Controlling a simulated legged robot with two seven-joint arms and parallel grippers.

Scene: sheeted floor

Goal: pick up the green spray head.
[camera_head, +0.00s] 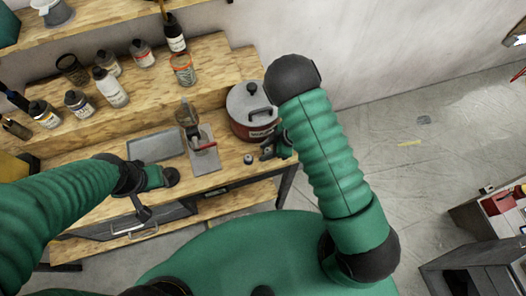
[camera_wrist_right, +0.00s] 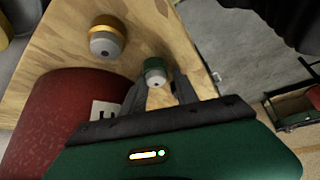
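The green spray head (camera_wrist_right: 155,70), a small green piece with a grey end, stands on the wooden bench top in the right wrist view. My right gripper (camera_wrist_right: 160,90) is open, its two dark fingers apart with bare wood showing between them. The spray head is at the fingertips, in line with the gap; I cannot tell whether they touch it. In the head view my right gripper (camera_head: 269,149) is low at the bench's right end and hides the spray head. My left gripper (camera_head: 160,178) is over the bench's front edge; its fingers are not clear.
A red pot (camera_head: 251,112) with a grey lid stands close beside my right gripper. A grey and yellow piece (camera_wrist_right: 106,40) stands near the spray head. A grey tray (camera_head: 155,146) and a stand with a bottle (camera_head: 204,158) are to the left. Several bottles fill the shelf behind.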

